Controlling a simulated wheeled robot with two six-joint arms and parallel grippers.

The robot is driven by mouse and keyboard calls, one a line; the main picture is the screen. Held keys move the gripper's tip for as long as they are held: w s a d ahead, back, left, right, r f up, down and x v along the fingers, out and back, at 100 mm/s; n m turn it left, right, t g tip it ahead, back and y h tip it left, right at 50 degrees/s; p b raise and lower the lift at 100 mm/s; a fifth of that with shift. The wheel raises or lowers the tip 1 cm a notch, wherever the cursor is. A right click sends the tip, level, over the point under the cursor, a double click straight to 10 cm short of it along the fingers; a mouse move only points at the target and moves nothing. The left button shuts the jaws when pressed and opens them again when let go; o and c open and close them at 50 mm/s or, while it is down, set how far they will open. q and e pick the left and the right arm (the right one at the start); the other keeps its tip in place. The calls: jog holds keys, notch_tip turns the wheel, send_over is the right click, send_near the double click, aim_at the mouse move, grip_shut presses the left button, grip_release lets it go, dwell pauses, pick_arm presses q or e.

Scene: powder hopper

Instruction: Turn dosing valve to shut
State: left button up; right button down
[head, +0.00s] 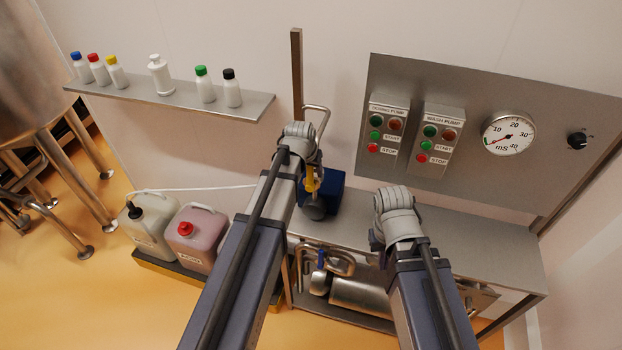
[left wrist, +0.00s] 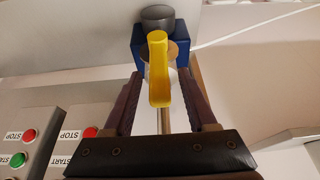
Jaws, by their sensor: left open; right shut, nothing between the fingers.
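The dosing valve's yellow lever (head: 311,180) shows in the head view beside a blue block (head: 332,187), partly hidden by my left wrist. In the left wrist view the yellow lever (left wrist: 158,75) runs lengthwise between the two fingers of my left gripper (left wrist: 160,88). The fingers are apart, one on each side of the lever, and I see no grip on it. Behind the lever are a round brass-coloured part, the blue block and a dark grey cylinder (left wrist: 158,18). My right gripper (head: 392,212) is above the bench, away from the valve; its fingertips are hard to make out.
A steel panel with pump buttons (head: 437,135) and a gauge (head: 509,132) stands behind the bench at right. A shelf (head: 180,95) with several bottles is at left. Two canisters (head: 195,235) stand low at left. The steel bench (head: 480,240) is clear at right.

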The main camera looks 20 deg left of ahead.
pick_arm(q)
jog(key=shift+w+f, duration=0.25)
jog(key=shift+f, duration=0.4)
jog(key=shift+r, duration=0.1)
grip_shut()
dwell(0.9)
